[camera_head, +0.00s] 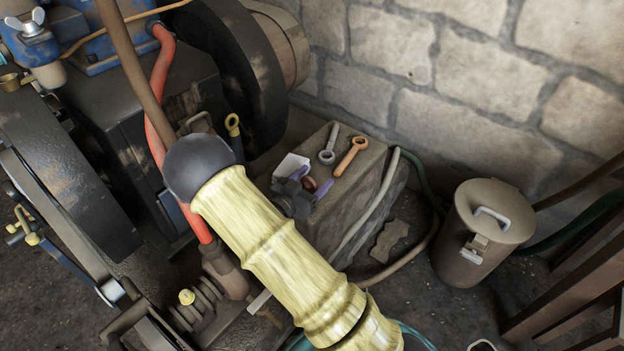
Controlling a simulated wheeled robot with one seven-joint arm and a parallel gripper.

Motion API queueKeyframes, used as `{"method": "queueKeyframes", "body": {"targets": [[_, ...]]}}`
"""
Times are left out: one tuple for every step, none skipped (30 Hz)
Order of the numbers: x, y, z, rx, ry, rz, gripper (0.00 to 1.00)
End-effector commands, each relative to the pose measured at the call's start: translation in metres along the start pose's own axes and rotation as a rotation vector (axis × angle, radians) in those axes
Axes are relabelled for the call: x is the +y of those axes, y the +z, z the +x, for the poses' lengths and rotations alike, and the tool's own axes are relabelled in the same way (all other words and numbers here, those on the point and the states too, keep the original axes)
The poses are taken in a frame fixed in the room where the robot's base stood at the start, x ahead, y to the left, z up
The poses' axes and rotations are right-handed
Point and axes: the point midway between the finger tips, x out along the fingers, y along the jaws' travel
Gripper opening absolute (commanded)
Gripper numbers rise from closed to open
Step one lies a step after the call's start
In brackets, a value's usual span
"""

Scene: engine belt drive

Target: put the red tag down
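My gripper (313,179) is over the top of a stone block (368,190), its dark body partly hidden behind my yellow arm. Its two purple fingers stand apart. A small, round, dark red piece, seemingly the red tag (309,184), shows between them. I cannot tell whether the fingers touch it or whether it rests on the block. A white, flat-looking piece (291,165) lies just left of the fingers. A grey wrench-like tool (329,145) and an orange one (351,156) lie on the block behind the gripper.
The engine with its dark flywheel (240,75) and red hose (158,95) fills the left. A stone wall (450,80) closes the back. A lidded metal can (483,235) stands on the floor at right, with hoses around it.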

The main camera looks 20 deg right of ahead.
Motion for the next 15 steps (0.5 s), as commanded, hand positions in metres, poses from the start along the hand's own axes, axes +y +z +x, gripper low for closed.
{"method": "queueKeyframes", "body": {"targets": [[0.000, 0.000, 0.000, 0.000, 0.000, 0.000, 0.67], [0.000, 0.000, 0.000, 0.000, 0.000, 0.000, 0.67], [0.000, 0.000, 0.000, 0.000, 0.000, 0.000, 0.67], [0.000, -0.001, 0.000, 0.000, 0.000, 0.000, 0.67], [0.000, -0.001, 0.000, 0.000, 0.000, 0.000, 0.67], [0.000, -0.003, 0.000, 0.000, 0.000, 0.001, 0.67], [0.000, -0.005, 0.000, 0.000, 0.000, 0.001, 0.67], [-0.001, -0.004, -0.003, -0.001, -0.002, 0.000, 0.67], [-0.001, -0.005, -0.007, -0.001, -0.002, 0.000, 0.67], [-0.001, -0.005, -0.010, -0.001, -0.003, -0.001, 0.67], [-0.001, -0.005, -0.015, -0.001, -0.005, -0.002, 0.67], [-0.001, -0.006, -0.020, -0.002, -0.004, -0.002, 0.67], [-0.001, -0.006, -0.025, -0.002, -0.004, -0.002, 0.67], [-0.001, -0.006, -0.031, -0.002, -0.005, -0.002, 0.67], [-0.001, -0.007, -0.039, -0.001, -0.005, -0.002, 0.67]]}}
